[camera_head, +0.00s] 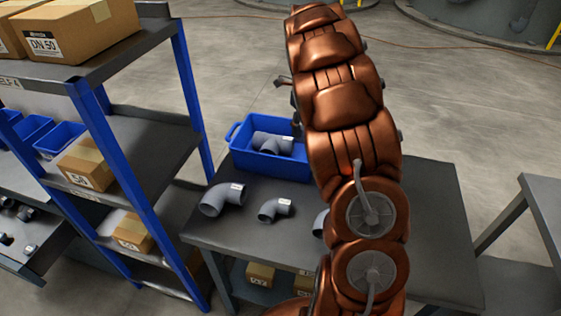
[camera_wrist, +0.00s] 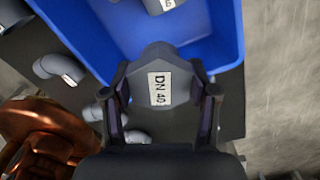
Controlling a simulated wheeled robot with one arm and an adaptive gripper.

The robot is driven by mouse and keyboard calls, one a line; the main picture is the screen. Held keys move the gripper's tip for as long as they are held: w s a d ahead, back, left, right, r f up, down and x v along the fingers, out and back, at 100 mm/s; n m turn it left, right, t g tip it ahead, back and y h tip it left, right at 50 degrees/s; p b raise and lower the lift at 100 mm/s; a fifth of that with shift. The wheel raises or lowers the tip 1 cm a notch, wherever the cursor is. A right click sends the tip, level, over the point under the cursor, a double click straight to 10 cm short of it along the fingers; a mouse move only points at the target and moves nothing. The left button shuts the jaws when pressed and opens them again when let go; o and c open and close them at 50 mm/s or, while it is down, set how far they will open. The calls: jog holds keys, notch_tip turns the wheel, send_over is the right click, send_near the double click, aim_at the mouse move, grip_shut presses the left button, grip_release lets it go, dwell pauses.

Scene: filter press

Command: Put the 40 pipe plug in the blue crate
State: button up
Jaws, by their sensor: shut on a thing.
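The 40 pipe plug (camera_wrist: 178,97) is a grey faceted piece with a white "DN 40" label. My gripper (camera_wrist: 162,88) is shut on it, one finger on each side, in the wrist view. The blue crate (camera_head: 262,165) stands on the grey table at its far left corner in the head view. In the wrist view the blue crate (camera_wrist: 105,35) lies below and beyond the held plug, which overlaps its near edge in the picture. How high the plug is above it I cannot tell. My arm hides the gripper and plug in the head view.
A grey labelled fitting (camera_head: 272,143) lies inside the crate. Grey elbows (camera_head: 222,198) (camera_head: 275,209) lie on the table (camera_head: 225,237) in front of it, and another is partly hidden by my arm. A shelf with blue posts (camera_head: 190,85) stands close at left.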

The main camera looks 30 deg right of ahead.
notch_tip(320, 180, down, 10)
jog(key=shift+r+p, duration=0.15)
jog(key=shift+p, duration=0.9)
jog(key=o, duration=1.3)
